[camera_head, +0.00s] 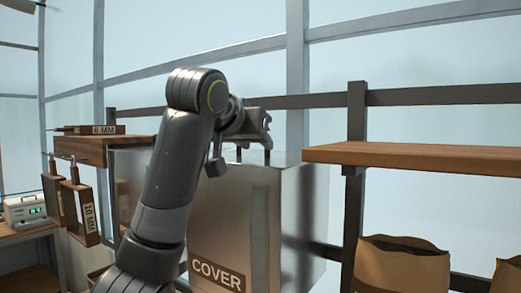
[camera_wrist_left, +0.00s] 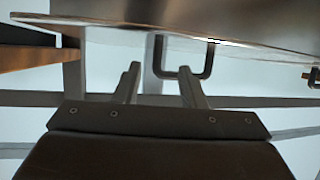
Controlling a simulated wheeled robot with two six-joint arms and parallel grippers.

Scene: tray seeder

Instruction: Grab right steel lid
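A steel box (camera_head: 225,235) with a COVER label stands in the middle of the head view. Dark handle posts (camera_head: 267,157) show on its top. In the left wrist view the steel lid (camera_wrist_left: 240,20) spans the top edge, and its dark U-shaped handle (camera_wrist_left: 184,75) points down in the picture. My left gripper (camera_head: 242,140) is just above the box top. In the left wrist view its fingers (camera_wrist_left: 160,80) are apart, with the right fingertip overlapping the handle in the picture. I cannot tell whether they touch. My left arm hides part of the box. My right gripper is not in view.
A wooden shelf (camera_head: 420,158) juts in at the right, above open brown bags (camera_head: 400,262). A dark post (camera_head: 354,190) stands right of the box. At the left are a 6 MM box (camera_head: 95,130), hanging 10 MM plates (camera_head: 80,200) and a device with a green display (camera_head: 25,211).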

